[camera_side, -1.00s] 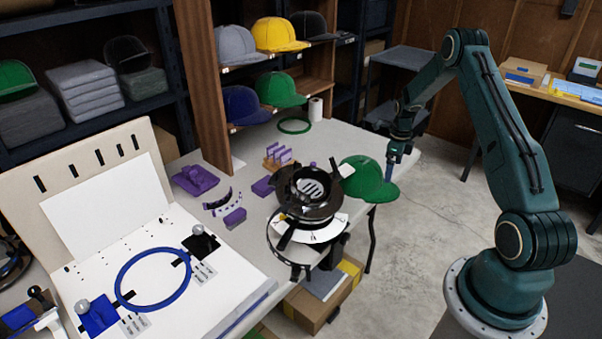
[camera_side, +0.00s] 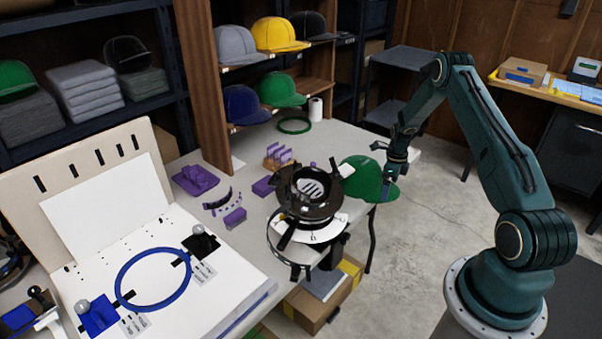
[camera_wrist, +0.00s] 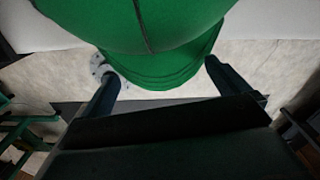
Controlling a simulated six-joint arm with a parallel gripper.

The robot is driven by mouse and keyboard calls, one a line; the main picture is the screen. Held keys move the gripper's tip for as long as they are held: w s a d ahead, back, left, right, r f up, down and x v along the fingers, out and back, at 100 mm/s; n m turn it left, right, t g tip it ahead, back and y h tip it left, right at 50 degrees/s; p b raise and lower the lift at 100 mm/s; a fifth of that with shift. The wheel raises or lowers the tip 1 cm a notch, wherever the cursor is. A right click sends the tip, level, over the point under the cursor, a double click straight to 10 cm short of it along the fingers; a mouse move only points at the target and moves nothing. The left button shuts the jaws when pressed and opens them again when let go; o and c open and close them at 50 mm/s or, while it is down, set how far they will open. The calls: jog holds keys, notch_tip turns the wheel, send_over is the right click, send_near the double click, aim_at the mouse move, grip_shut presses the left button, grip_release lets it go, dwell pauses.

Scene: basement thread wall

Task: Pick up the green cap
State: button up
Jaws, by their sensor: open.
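The green cap (camera_side: 362,174) sits at the right end of the table, with its brim toward my arm and reaching past the edge. My gripper (camera_side: 388,185) is at the brim side of this cap, and its fingers partly hide the brim. In the wrist view, the cap (camera_wrist: 150,25) fills the top middle, with its brim nearest me. My gripper (camera_wrist: 161,72) is open there, with one dark finger on each side of the brim. I cannot tell whether either finger touches it.
A black round hoop fixture (camera_side: 308,195) stands just left of the cap. Another green cap (camera_side: 282,89) is on the shelf behind, near a yellow cap (camera_side: 278,33). A flat board with a blue ring (camera_side: 152,280) lies front left. Open floor lies right of the table.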

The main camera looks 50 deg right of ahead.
jog(key=shift+f, duration=0.85)
jog(key=c, duration=0.9)
jog(key=shift+c, duration=0.2)
jog(key=shift+r, duration=0.2)
notch_tip(320, 180, up, 20)
jog(key=shift+f, duration=0.15)
jog(key=shift+c, duration=0.9)
